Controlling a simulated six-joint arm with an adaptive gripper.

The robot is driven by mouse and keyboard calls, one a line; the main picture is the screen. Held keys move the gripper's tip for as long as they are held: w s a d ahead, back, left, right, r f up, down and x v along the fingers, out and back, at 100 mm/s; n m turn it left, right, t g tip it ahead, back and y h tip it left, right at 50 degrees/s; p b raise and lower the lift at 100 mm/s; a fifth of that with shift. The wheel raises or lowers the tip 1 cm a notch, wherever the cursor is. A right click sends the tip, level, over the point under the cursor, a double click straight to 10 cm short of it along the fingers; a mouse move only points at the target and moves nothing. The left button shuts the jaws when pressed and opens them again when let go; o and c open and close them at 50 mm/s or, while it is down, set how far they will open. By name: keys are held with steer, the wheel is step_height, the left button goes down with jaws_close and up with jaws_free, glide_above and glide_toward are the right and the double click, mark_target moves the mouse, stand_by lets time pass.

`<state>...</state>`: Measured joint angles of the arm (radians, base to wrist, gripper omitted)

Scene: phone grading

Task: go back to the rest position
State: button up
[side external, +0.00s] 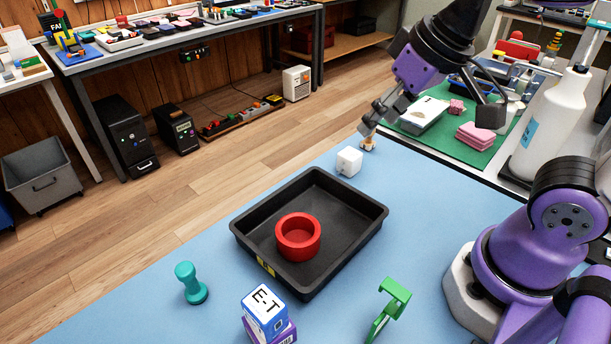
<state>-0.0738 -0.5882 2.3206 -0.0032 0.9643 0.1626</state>
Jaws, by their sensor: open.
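My gripper (372,124), on a purple wrist, hangs at the upper right of the side external view, over the far edge of the blue work surface (190,240). Its fingers point down and to the left. A small tan and white object (367,145) sits just below the fingertips; I cannot tell whether they touch it. No object shows held in the fingers, and the gap between them is hard to see from this side. A white cube (349,161) stands just left of the small object.
A black tray (352,237) holds a red ring-shaped cup (298,237). In front are a teal peg (190,283), an E-T box (265,310) and a green bracket (389,308). A white bottle (548,125) and green mat (470,150) are at right.

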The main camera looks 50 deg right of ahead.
steer(key=shift+s+d+f+n, duration=0.5)
steer(key=shift+s+d+f, duration=0.35)
steer(key=shift+s+f, duration=0.25)
